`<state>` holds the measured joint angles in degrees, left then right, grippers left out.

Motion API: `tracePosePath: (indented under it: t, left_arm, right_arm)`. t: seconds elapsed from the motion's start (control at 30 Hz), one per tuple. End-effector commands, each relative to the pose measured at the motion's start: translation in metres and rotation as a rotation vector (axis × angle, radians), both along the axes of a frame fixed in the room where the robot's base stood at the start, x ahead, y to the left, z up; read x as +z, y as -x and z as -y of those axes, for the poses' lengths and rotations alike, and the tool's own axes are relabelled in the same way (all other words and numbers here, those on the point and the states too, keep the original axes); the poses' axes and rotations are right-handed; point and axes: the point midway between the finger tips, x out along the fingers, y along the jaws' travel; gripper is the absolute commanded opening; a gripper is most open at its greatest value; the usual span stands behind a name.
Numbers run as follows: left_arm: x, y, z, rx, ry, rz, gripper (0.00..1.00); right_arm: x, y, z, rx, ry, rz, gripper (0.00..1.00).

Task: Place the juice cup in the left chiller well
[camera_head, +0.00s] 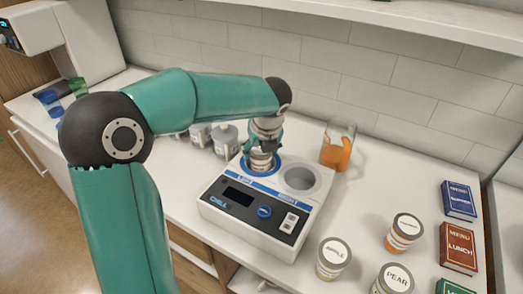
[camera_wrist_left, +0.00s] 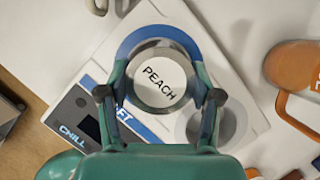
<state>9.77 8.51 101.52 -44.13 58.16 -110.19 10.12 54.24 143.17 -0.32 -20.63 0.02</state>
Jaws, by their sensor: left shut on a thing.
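The chiller (camera_head: 252,218) is a white box with a dark panel marked CHILL and two round wells. Its left well (camera_head: 243,167) has a blue ring, which also shows in the wrist view (camera_wrist_left: 128,42); its right well (camera_head: 300,179) is grey and empty. My left gripper (camera_head: 263,150) points down over the left well and is shut on a cup with a white lid reading PEACH (camera_wrist_left: 160,82). From above, the cup lies inside the blue ring, with a finger on each side. Its lower part and depth in the well are hidden. My right gripper is not in view.
A pitcher of orange juice (camera_head: 337,150) stands behind the chiller's right side. Lidded cups marked APPLE (camera_head: 333,258) and PEAR (camera_head: 393,281) and an orange-banded cup (camera_head: 404,232) stand front right. Menu boxes (camera_head: 458,247) line the right. Grey containers (camera_head: 225,140) stand behind left.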

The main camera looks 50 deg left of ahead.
Motion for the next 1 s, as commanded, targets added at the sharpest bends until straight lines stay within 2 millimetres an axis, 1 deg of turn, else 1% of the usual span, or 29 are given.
tracePosePath:
  t: [0.1,0.13,0.27,0.57,0.7,0.77,0.87,1.0]
  left_arm:
    - [-0.002,0.000,0.000,0.000,-0.001,0.000,0.22]
    - [-0.002,0.000,0.000,0.000,0.000,0.000,0.68]
    - [-0.002,0.000,0.000,0.000,0.000,0.000,0.89]
    - [-0.002,0.000,0.000,0.000,0.000,0.000,0.89]
    - [0.004,0.000,0.001,0.000,0.000,0.001,0.89]
    - [0.009,0.001,0.003,0.000,0.000,0.004,0.89]
    - [0.022,0.003,0.008,-0.002,-0.001,0.005,0.89]
    - [0.049,0.008,0.017,-0.002,0.000,0.005,0.89]
  right_arm:
    - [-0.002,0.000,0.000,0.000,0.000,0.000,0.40]
    - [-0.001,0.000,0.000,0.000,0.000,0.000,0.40]
    - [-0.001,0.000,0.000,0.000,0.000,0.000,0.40]
    - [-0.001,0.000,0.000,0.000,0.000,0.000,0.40]
    - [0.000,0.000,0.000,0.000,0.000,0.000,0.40]
    - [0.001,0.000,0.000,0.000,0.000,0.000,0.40]
    - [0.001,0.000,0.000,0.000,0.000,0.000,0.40]
    - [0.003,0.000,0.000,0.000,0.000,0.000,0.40]
